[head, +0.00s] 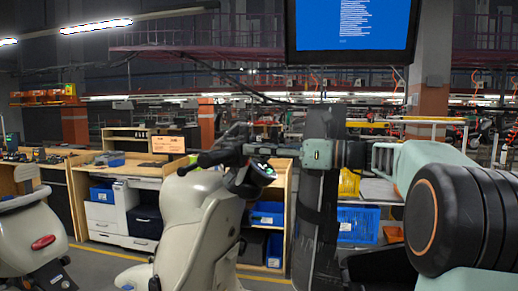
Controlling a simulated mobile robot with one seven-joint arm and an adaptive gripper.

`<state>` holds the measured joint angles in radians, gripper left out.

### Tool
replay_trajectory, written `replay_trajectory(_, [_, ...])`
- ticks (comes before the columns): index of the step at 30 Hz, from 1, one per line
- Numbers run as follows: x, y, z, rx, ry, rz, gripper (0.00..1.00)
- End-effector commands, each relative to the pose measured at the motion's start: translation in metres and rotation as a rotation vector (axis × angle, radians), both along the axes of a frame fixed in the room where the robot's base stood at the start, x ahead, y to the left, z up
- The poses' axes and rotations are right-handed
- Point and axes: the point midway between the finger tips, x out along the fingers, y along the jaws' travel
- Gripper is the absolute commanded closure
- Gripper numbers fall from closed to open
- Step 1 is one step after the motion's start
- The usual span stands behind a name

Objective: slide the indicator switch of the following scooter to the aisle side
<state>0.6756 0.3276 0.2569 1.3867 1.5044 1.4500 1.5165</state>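A cream scooter (190,217) stands in the middle of the head view, with its dark handlebar at the top. A black handlebar grip (212,158) points left. A small lit green display shows near the handlebar's middle. The indicator switch is too small and dark to make out. My arm reaches in from the right, and my gripper (257,150) is at the handlebar, to the right of that grip. Its dark fingers blend with the dark handlebar parts, so I cannot tell their opening or whether they touch anything.
Another cream scooter (30,240) with a red tail light stands at the left edge. Behind are a wooden workbench (115,165) with drawers, shelves with blue bins (267,214), and a blue crate (358,224). A screen (352,28) hangs above. A dark upright panel stands behind my wrist.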

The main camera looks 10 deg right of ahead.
Motion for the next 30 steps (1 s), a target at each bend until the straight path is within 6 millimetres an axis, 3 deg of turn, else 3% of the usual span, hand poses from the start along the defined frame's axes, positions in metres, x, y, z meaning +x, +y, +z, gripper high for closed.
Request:
replay_trajectory(7, [0.0007, 0.0006, -0.0004, 0.0, 0.0, -0.001, 0.71])
replay_trajectory(15, [0.0005, 0.0005, -0.0003, 0.0, 0.0, -0.001, 1.0])
replay_trajectory(30, [-0.0052, 0.0038, 0.0015, 0.0, 0.001, 0.0, 1.0])
